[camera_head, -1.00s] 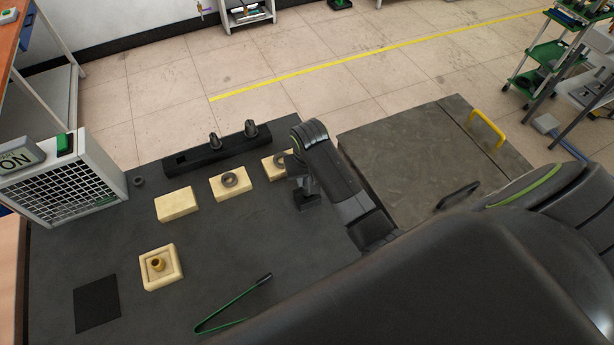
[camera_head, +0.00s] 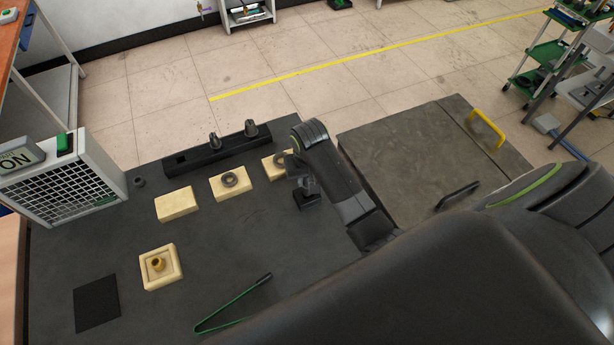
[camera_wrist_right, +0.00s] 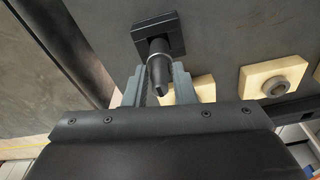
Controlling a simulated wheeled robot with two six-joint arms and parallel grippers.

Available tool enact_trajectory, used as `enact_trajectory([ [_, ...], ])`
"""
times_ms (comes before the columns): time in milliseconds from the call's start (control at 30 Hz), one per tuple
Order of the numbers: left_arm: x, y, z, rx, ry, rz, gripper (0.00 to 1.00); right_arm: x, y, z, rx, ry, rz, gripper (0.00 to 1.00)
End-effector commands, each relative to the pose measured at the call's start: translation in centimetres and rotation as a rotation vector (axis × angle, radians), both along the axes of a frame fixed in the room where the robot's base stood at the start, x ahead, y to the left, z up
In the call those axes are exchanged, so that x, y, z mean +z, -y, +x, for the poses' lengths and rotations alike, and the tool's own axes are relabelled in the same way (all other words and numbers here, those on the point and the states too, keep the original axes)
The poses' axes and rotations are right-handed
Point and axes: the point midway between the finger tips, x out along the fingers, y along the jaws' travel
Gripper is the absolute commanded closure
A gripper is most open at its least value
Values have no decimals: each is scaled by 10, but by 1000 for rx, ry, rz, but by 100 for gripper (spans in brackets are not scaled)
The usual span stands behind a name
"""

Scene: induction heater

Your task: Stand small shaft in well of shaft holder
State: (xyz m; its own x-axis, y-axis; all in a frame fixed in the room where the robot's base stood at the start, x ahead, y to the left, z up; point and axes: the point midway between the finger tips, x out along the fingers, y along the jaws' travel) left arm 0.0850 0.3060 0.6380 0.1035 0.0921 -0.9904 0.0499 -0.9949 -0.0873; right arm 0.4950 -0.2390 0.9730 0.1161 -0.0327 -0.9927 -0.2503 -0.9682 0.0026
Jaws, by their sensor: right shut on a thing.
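The small shaft (camera_wrist_right: 158,69) is dark and roughly cylindrical, with a narrowed near end. It is between the two fingers of my right gripper (camera_wrist_right: 160,88), which is shut on it. In the right wrist view its far end meets a black square holder (camera_wrist_right: 171,24) with a raised middle. I cannot tell whether that end is inside the well or only over it. In the head view my right gripper (camera_head: 303,184) is directly above the holder (camera_head: 308,200), and the shaft is mostly hidden there. My left gripper is not in view.
Left of my right gripper are cream blocks, one with a grey ring (camera_head: 230,179). A long black rack (camera_head: 205,155) with two upright dark parts lies behind. A cream tray with a brass piece (camera_head: 158,264) and green tweezers (camera_head: 232,304) are nearer. The table's middle is clear.

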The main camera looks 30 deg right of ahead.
Motion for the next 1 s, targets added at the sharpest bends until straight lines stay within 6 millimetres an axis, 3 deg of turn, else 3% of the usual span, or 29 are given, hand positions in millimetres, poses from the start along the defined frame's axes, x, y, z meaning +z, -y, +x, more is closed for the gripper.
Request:
enact_trajectory([
  [1000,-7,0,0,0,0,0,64,-24,0,0,0,1,0,100],
])
